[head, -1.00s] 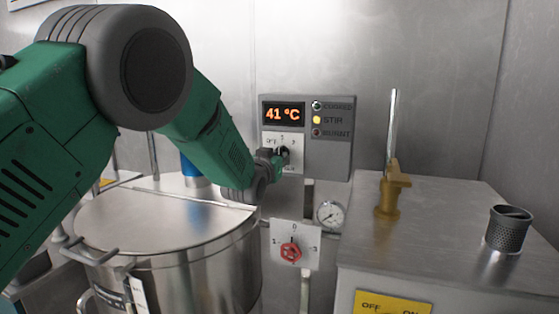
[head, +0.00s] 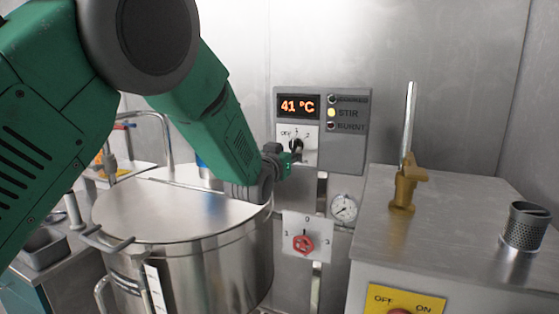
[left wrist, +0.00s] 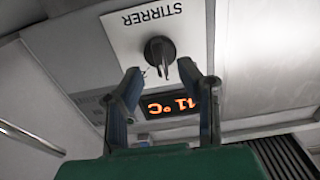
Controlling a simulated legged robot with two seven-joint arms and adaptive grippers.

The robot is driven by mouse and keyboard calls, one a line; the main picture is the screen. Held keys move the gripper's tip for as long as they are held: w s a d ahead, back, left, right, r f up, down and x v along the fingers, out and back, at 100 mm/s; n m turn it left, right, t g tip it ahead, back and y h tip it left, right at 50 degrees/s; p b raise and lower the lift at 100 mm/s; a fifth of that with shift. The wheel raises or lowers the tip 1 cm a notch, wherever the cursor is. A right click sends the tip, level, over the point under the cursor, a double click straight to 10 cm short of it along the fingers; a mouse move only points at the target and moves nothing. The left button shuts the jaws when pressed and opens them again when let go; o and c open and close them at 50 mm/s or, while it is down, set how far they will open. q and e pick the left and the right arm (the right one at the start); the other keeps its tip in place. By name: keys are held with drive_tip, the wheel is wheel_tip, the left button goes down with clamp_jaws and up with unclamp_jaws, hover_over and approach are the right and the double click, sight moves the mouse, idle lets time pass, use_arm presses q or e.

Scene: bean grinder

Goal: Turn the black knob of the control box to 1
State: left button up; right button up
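The grey control box (head: 348,150) is on the back wall. Its display reads 41 °C and the STIR lamp is lit yellow. Its black knob (head: 297,146) sits on a white plate below the display. My left gripper (head: 295,159) is just below and in front of the knob, partly covering the plate. In the left wrist view the knob (left wrist: 160,50) shows upside down on the plate marked STIRRER. The left fingertips (left wrist: 160,71) are spread on either side of its handle, with visible gaps and nothing held. My right gripper is not in view.
A large lidded steel pot (head: 190,240) stands under my left arm. A red valve knob (head: 303,243) and a pressure gauge (head: 344,207) are below the box. A steel cabinet (head: 450,215) with a brass lever valve (head: 406,185) and perforated cup (head: 525,227) stands at right.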

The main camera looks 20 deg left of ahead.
use_arm(q)
drive_tip(key=s, duration=0.8)
drive_tip(key=shift+a, duration=0.15)
drive_tip(key=shift+s, duration=0.1)
drive_tip(key=s+a+f+g+b, duration=0.1)
drive_tip(key=s+f+g, duration=0.3)
drive_tip(key=f, duration=0.7)
drive_tip(key=s+a+f+g+b, duration=0.1)
drive_tip(key=s+f, duration=0.4)
drive_tip(key=f, duration=0.5)
drive_tip(key=s+a+f+g+b, duration=0.1)
drive_tip(key=s+f+g, duration=0.3)
drive_tip(key=f, duration=0.7)
drive_tip(key=s+f+g, duration=0.2)
drive_tip(key=s+f, duration=0.4)
drive_tip(key=s, duration=0.4)
drive_tip(key=s+a+f+g+b, duration=0.1)
drive_tip(key=s+f+g, duration=0.2)
drive_tip(key=s+f, duration=0.3)
drive_tip(key=s+a+f+g+b, duration=0.1)
drive_tip(key=s+f+g, duration=0.2)
drive_tip(key=s, duration=1.3)
wheel_tip(320, 180, down, 3)
drive_tip(key=shift+f+y, duration=0.1)
drive_tip(key=shift+y, duration=0.2)
drive_tip(key=shift+w, duration=0.1)
